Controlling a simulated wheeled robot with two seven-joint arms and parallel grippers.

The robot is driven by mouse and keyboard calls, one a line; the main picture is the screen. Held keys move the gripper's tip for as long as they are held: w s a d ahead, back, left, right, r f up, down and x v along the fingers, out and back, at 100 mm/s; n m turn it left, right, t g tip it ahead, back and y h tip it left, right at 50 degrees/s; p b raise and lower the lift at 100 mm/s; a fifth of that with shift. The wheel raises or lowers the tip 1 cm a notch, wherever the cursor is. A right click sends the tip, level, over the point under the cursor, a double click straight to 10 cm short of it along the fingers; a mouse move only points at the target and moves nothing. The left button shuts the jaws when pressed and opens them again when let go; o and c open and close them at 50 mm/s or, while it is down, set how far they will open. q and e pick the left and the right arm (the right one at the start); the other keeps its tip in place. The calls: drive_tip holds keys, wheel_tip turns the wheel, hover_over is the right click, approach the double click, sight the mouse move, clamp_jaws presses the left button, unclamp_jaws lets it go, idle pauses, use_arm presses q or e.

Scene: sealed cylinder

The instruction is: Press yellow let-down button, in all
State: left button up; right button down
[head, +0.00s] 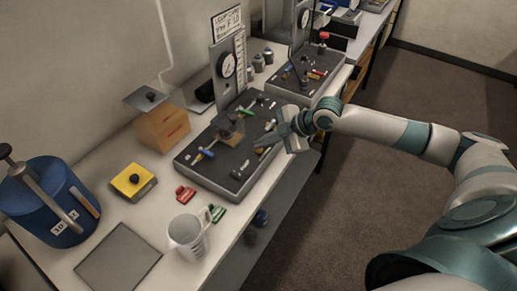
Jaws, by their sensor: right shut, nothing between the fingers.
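A yellow button block (132,179) with a small dark knob on top sits on the bench at the left, in front of a wooden block. My right gripper (262,146) comes in from the right and is shut and empty. It is over the right edge of the near dark board (205,172), well to the right of the yellow button and apart from it. Whether its fingertips touch the board I cannot tell. My left gripper is not in view.
A blue cylinder (45,212) with a lever stands at the far left. A red piece (185,194), a green piece (217,212) and a clear jug (187,238) are near the front edge. A grey plate (118,259) lies in front. A gauge panel (228,68) rises behind the near board.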

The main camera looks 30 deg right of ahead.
drive_tip(key=shift+f, duration=0.2)
idle(0.5)
drive_tip(key=shift+r+p, duration=0.7)
drive_tip(key=shift+r, duration=0.1)
wheel_tip(320, 180, up, 5)
drive_tip(key=p, duration=0.4)
drive_tip(key=shift+s, duration=0.1)
idle(1.0)
